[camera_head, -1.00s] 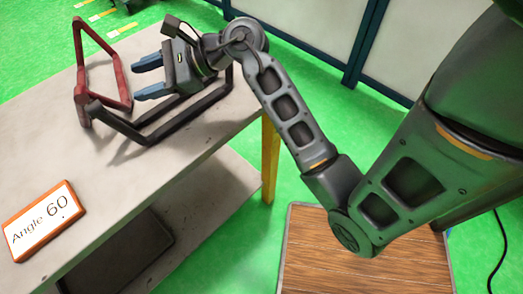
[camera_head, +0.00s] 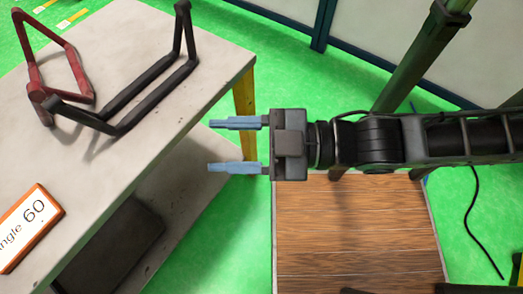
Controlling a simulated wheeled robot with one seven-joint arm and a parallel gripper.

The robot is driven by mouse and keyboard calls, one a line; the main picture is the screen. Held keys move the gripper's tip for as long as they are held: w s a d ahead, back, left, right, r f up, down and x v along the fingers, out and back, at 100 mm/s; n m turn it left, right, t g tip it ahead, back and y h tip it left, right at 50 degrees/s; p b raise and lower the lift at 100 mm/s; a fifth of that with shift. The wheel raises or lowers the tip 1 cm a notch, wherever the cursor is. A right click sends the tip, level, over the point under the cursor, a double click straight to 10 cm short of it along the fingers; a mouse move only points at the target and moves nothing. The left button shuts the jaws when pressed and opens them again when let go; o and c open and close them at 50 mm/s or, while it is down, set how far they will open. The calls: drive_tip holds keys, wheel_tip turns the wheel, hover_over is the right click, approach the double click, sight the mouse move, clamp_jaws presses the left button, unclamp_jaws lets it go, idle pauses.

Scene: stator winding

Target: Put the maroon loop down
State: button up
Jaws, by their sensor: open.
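The maroon loop (camera_head: 62,68) rests on the grey table (camera_head: 215,52) at the far left, beside a black frame (camera_head: 140,98). Its lower end is close to the left end of the black frame; I cannot tell if they touch. My gripper (camera_head: 222,145) is open, with its two blue fingers pointing left and nothing between them. It is off the table's right side, well apart from the loop.
A sign reading "60" (camera_head: 30,228) with an orange edge lies at the table's front left. A lower shelf (camera_head: 175,155) holds a dark box (camera_head: 112,245). A wooden platform (camera_head: 350,240) is below my arm. Green floor lies around.

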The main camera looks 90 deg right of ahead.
drive_tip(key=s+f+m+g, duration=0.2)
drive_tip(key=s+m, duration=0.1)
drive_tip(key=s+f+m, duration=0.1)
drive_tip(key=shift+s+a+m+g, duration=0.25)
drive_tip(key=shift+s+m+g, duration=0.1)
drive_tip(key=shift+m+g, duration=0.05)
drive_tip(key=shift+c, duration=0.2)
